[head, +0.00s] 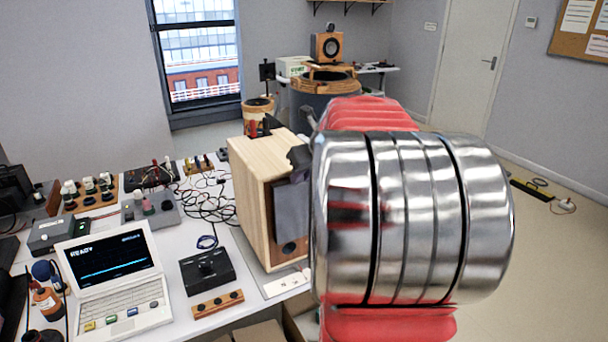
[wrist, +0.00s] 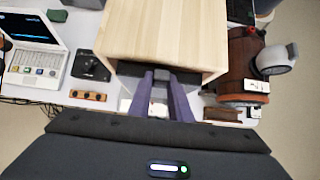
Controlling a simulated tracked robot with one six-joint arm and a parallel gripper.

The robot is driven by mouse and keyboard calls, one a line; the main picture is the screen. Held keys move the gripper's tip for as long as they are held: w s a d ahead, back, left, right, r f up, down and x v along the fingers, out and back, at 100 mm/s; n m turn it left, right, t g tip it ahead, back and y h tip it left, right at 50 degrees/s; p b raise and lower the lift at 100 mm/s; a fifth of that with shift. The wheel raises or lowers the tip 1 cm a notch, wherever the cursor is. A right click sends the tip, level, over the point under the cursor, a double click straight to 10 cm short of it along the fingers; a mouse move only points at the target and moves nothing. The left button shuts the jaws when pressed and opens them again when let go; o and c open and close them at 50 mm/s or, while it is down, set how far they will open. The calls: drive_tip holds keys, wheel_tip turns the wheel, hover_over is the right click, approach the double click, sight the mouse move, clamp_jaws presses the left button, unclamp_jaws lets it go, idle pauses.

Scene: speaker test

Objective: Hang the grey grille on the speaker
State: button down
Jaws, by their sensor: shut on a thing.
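The speaker (head: 262,185) is a pale wooden box standing upright on the bench. Its wooden top (wrist: 165,35) fills the upper middle of the wrist view. The grey grille (head: 292,210) is a dark flat panel upright at the speaker's front face, over its upper part; a round driver shows below it. My gripper (wrist: 161,78) is shut on the grille's upper edge, with both fingers at the speaker's front top edge. In the head view my arm hides most of the gripper and the right side of the speaker front. I cannot tell whether the grille touches the speaker.
A laptop-like instrument (head: 112,265) and a black box (head: 207,268) stand left of the speaker, with loose cables (head: 205,190) behind. In the wrist view a brown barrel-shaped object (wrist: 247,65) stands close to the speaker's right. Open floor lies farther right.

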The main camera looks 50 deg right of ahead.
drive_tip(key=shift+f, duration=0.35)
idle(0.7)
drive_tip(key=c, duration=1.5)
unclamp_jaws()
drive_tip(key=shift+c, duration=0.2)
drive_tip(key=shift+f, duration=0.1)
drive_tip(key=v, duration=1.4)
drive_tip(key=shift+w, duration=0.1)
